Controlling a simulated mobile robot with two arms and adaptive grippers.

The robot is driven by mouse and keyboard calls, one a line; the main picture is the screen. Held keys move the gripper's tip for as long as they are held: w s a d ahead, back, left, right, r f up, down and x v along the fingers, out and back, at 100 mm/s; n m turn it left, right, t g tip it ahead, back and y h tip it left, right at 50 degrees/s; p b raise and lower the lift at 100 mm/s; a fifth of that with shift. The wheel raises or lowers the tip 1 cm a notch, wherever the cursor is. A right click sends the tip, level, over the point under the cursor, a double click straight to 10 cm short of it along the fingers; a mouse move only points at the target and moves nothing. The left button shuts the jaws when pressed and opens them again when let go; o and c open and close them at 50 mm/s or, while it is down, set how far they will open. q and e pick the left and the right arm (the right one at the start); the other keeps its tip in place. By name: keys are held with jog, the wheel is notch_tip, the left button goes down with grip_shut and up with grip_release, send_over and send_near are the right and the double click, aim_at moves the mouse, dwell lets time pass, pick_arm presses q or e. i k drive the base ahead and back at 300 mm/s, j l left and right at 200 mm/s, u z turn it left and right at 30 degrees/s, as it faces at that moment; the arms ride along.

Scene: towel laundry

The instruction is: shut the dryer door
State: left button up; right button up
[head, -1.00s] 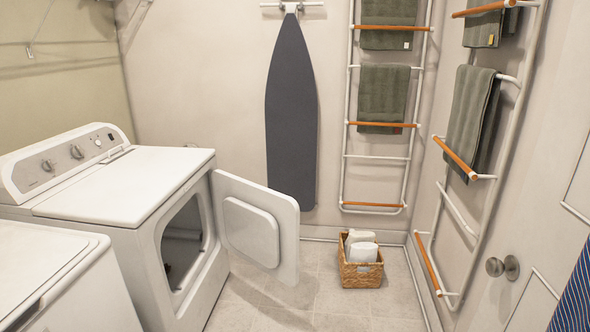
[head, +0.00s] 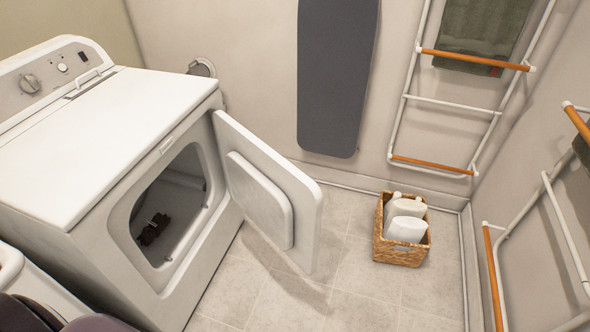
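The white dryer (head: 95,140) stands at the left with its front facing right. Its door (head: 268,190) is hinged at the far side of the opening and stands wide open, sticking out over the floor. Inside the dark drum opening a small dark item (head: 153,229) lies on the drum floor; I cannot tell what it is. Neither gripper can be made out.
A grey ironing board (head: 337,75) hangs on the back wall. Towel racks (head: 442,111) line the walls at the right. The tiled floor (head: 300,300) before the dryer is clear.

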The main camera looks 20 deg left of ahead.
aim_at(284, 202)
jog(key=i+j+z, duration=0.1)
jog(key=i+z, duration=0.15)
jog(key=i, duration=0.8)
jog(key=i+l+u, duration=0.15)
jog(key=u, duration=0.35)
jog(key=i+l+u, duration=0.25)
jog(key=u, duration=0.2)
jog(key=i+l+u, duration=0.15)
jog(key=u, duration=0.3)
jog(key=l+u, duration=0.7)
jog(key=u, duration=0.2)
jog(key=l+u, duration=0.35)
jog(key=u, duration=0.15)
